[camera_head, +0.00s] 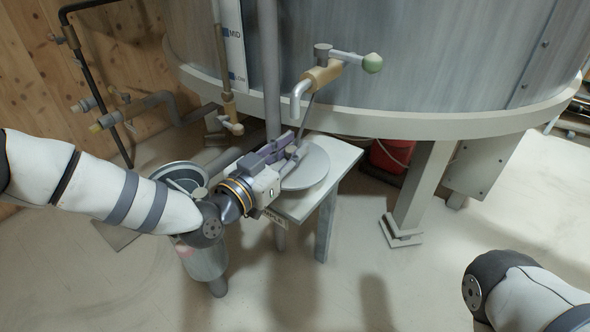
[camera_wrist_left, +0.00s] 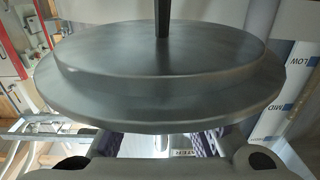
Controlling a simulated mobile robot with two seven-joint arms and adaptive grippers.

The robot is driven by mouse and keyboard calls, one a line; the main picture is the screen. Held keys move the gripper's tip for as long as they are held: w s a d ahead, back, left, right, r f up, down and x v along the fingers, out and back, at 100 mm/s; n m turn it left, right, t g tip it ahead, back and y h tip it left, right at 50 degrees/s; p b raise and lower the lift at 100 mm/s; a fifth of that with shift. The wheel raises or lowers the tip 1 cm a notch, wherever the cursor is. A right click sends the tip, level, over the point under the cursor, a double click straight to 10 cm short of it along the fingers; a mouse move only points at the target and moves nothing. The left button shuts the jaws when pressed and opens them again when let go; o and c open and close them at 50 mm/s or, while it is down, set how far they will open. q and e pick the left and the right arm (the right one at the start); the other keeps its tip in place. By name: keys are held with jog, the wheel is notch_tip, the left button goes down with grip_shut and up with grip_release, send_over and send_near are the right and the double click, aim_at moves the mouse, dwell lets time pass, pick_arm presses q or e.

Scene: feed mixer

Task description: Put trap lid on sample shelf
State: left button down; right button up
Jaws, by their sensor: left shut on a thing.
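The trap lid (camera_head: 312,168) is a round grey disc over the sample shelf (camera_head: 340,157), a small pale table with a label on its front edge. My left gripper (camera_head: 292,152) is shut on the lid near its left side. In the left wrist view the lid (camera_wrist_left: 160,85) fills the upper middle as a stepped disc, beyond the fingers (camera_wrist_left: 160,145). The grip point itself is hidden. I cannot tell whether the lid touches the shelf. My right gripper is out of view; only part of my right arm shows at lower right.
A grey cylindrical trap (camera_head: 203,262) with an open round top stands left of the shelf, under my left arm. A red bucket (camera_head: 390,155) is behind. The floor in front is clear.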

pick_arm(q)
jog(key=shift+w+d+f, duration=0.2)
jog(key=shift+w+f, duration=0.1)
jog(key=shift+f, duration=0.2)
jog(key=shift+w+d+f+b, duration=0.15)
jog(key=shift+f+b, duration=0.2)
jog(key=shift+f, duration=0.55)
jog(key=shift+w+f+b, duration=0.1)
jog(key=shift+f+b, duration=0.2)
jog(key=shift+f, duration=0.55)
jog(key=shift+f, duration=0.2)
jog(key=c, duration=1.4)
grip_release()
